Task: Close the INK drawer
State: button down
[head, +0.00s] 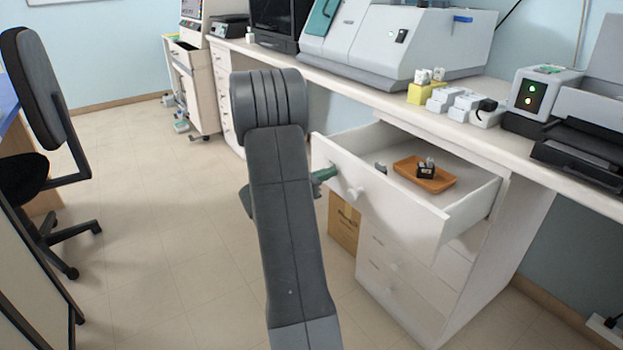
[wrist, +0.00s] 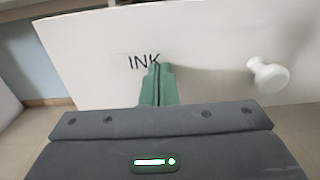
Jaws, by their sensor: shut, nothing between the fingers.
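The INK drawer (head: 380,205) is the top drawer of the white cabinet under the counter, and it stands pulled well out. In the wrist view its white front (wrist: 210,50) fills most of the picture, with the black INK label and a round white knob (wrist: 268,74) to the right. The knob also shows in the head view. My gripper (wrist: 158,68) has its green fingers shut and empty, pointing at the drawer front just below the label. In the head view the green fingertips (head: 327,173) are at the front, left of the knob. I cannot tell whether they touch it.
An orange-brown tray (head: 440,181) with small dark items lies inside the drawer. Lower drawers (head: 385,260) are shut. A cardboard box (head: 344,224) stands on the floor beside the cabinet. Machines line the counter (head: 470,132). A black chair (head: 40,100) is at left; floor between is clear.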

jog(key=b, duration=0.1)
send_over(389, 165)
jog(key=shift+s+a, duration=0.35)
jog(key=shift+w+d, duration=0.2)
jog(key=shift+w+d+r, duration=0.1)
jog(key=shift+r, duration=0.1)
jog(key=shift+r, duration=0.15)
jog(key=shift+a+f, duration=0.25)
jog(key=p+v, duration=0.1)
jog(key=v, duration=1.3)
jog(key=shift+d, duration=0.1)
jog(key=shift+d+f, duration=0.1)
